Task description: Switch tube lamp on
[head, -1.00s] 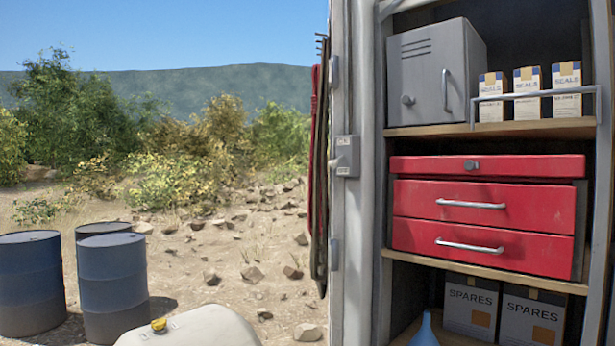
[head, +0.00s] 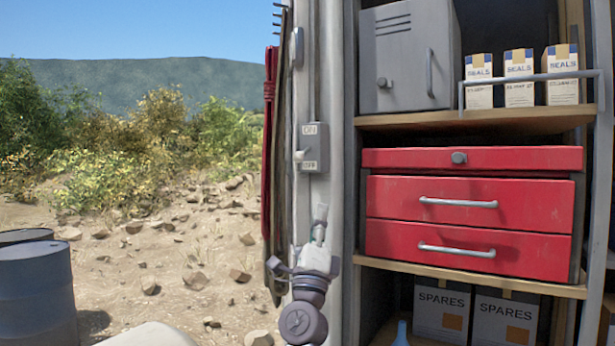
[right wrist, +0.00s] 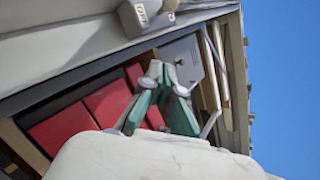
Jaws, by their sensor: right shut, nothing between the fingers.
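A grey switch box (head: 318,150) is fixed to the light door post of the cabinet. It has an ON label at the top and a second label, apparently OFF, at the bottom. Its small lever (head: 299,156) sticks out at the left, nearer the lower label. My right gripper (head: 320,212) is shut and empty, pointing up, below the switch box and apart from it. In the right wrist view the closed fingers (right wrist: 160,72) show below the box (right wrist: 142,17). No tube lamp can be made out. My left gripper is out of view.
The cabinet on the right holds a red drawer chest (head: 468,213), a grey metal locker (head: 410,60), seals boxes (head: 518,78) behind a rail and spares boxes (head: 442,305). Tools hang left of the post. Blue barrels (head: 35,290) stand on sandy ground at left.

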